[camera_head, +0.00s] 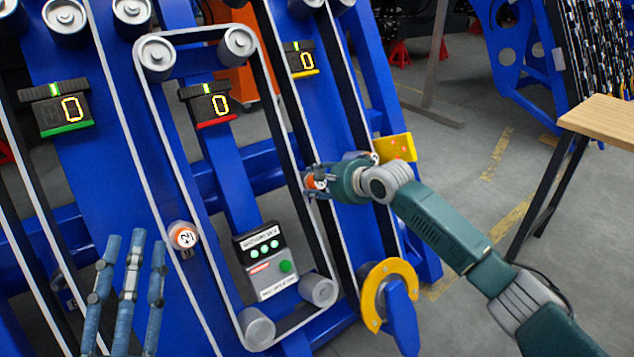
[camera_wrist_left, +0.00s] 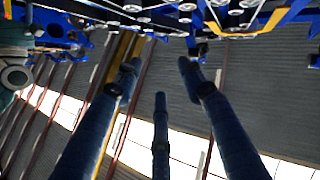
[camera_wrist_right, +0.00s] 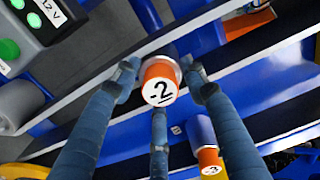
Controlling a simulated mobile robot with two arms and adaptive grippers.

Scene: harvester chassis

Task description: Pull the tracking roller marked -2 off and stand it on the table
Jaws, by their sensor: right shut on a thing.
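The tracking roller marked -2 (camera_wrist_right: 160,82) has an orange body and a white face; in the right wrist view it sits between my right fingers (camera_wrist_right: 160,92). In the head view the roller (camera_head: 316,182) is partly covered by my right gripper (camera_head: 322,180), which is shut on it at the right belt track. It still appears to be at the track; whether it is loose I cannot tell. My left gripper (camera_head: 130,262) is empty, its fingers apart, at the lower left of the head view. They also show spread in the left wrist view (camera_wrist_left: 165,85). A wooden table (camera_head: 605,118) stands at the right.
A control box (camera_head: 265,265) with green lights is between the tracks. Three displays read 0. A yellow plate (camera_head: 397,147) and yellow ring (camera_head: 388,290) stick out near my right arm. Floor lies open before the table.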

